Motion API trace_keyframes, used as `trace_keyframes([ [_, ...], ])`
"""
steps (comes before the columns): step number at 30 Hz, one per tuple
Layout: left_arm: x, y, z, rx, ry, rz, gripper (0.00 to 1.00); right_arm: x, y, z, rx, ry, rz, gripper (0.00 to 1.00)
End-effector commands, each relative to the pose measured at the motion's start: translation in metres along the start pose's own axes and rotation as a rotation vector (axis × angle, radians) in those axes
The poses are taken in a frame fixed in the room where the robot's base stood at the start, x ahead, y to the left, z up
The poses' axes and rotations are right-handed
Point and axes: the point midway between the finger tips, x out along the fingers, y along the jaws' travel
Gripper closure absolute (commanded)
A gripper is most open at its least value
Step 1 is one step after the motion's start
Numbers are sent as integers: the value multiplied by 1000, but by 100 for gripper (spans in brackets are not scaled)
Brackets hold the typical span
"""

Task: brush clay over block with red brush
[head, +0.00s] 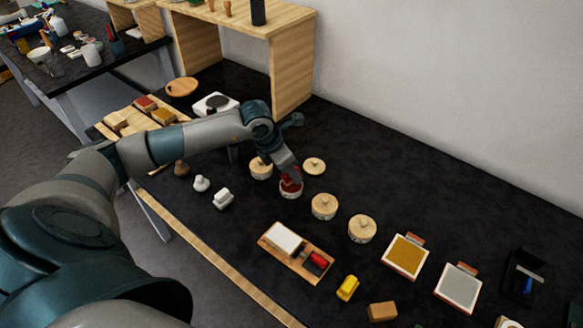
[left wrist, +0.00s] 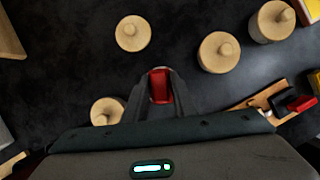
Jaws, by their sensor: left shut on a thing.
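My left gripper (head: 290,180) reaches down to a pale jar (head: 291,193) with dark red on top, among the wooden-lidded jars. In the left wrist view its fingers (left wrist: 159,88) are shut on a red thing (left wrist: 160,88), apparently the red brush. Its lower end is hidden, so I cannot tell whether it is in the jar. A white block (head: 285,237) lies on a wooden board (head: 272,256) in front. Beside it on the board lies a red and black thing (head: 319,260), also in the left wrist view (left wrist: 302,103). My right gripper is out of view.
Lidded jars (head: 324,206) (head: 362,228) (head: 261,168) stand close around the gripper. A round wooden lid or jar (head: 314,166) is just behind. A yellow thing (head: 347,288), a tan block (head: 382,311) and two framed panels (head: 405,257) (head: 459,287) are to the right.

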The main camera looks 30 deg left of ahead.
Motion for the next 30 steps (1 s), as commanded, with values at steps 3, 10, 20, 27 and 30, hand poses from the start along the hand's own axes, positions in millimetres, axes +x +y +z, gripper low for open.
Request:
trace_keyframes([
  [3, 7, 0, -3, 0, 0, 0, 94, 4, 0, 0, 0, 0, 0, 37],
  [10, 12, 0, -5, 1, 0, 0, 94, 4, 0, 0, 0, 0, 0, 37],
  [20, 11, 0, -5, 1, 0, 0, 94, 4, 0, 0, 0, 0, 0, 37],
  [27, 11, 0, -5, 1, 0, 0, 94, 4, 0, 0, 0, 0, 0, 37],
  [30, 11, 0, -5, 1, 0, 0, 94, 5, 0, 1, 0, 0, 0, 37],
])
